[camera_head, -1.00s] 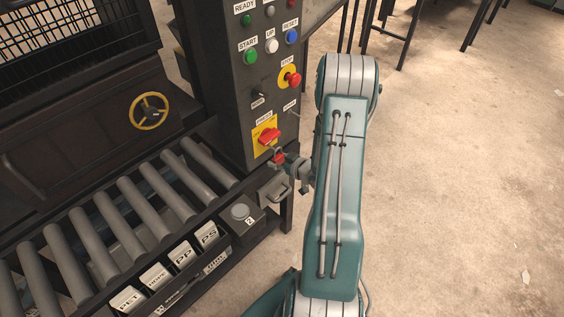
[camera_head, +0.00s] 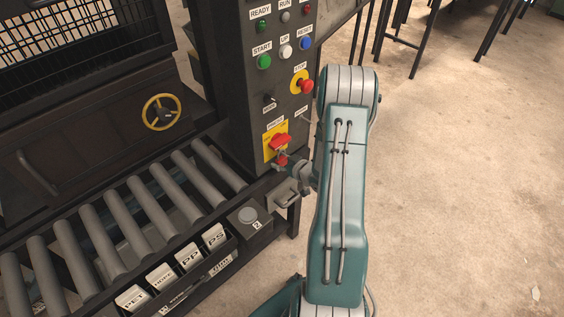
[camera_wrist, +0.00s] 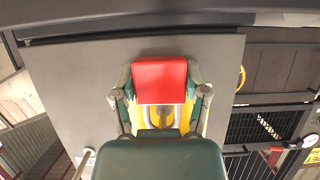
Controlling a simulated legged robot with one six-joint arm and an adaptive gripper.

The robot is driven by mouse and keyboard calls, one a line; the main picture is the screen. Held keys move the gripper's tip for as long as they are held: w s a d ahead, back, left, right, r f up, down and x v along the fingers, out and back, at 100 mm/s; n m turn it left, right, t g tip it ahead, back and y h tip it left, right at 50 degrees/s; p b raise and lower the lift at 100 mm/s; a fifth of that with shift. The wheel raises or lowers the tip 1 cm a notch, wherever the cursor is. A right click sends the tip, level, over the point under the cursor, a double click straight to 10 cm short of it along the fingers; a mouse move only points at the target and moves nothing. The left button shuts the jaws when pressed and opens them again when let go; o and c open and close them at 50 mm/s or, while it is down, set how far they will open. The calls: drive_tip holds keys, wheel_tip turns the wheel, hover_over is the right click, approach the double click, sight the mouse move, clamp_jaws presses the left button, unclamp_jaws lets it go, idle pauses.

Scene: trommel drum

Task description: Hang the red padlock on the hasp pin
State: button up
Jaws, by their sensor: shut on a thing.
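The red padlock (camera_wrist: 160,80) is in my gripper (camera_wrist: 161,92), its red body between the two fingers in the wrist view. Its grey shackle (camera_wrist: 163,116) shows below the body, in front of a yellow plate (camera_wrist: 141,118). In the head view the padlock (camera_head: 281,160) is a small red patch just under the red rotary handle (camera_head: 280,141) on the yellow plate (camera_head: 269,153). My gripper (camera_head: 288,166) is close to the panel there, partly hidden by my arm. I cannot make out the hasp pin clearly, nor whether the shackle is around it.
The dark control panel (camera_head: 262,100) carries buttons and a red stop button (camera_head: 306,86). A roller conveyor (camera_head: 120,215) with labelled bins lies to the left, with a grey bracket (camera_head: 284,197) below my gripper. Open floor (camera_head: 460,170) lies to the right.

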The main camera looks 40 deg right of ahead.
idle(0.3)
drive_tip(key=o, duration=1.3)
drive_tip(key=v, duration=1.2)
drive_tip(key=shift+w, duration=0.1)
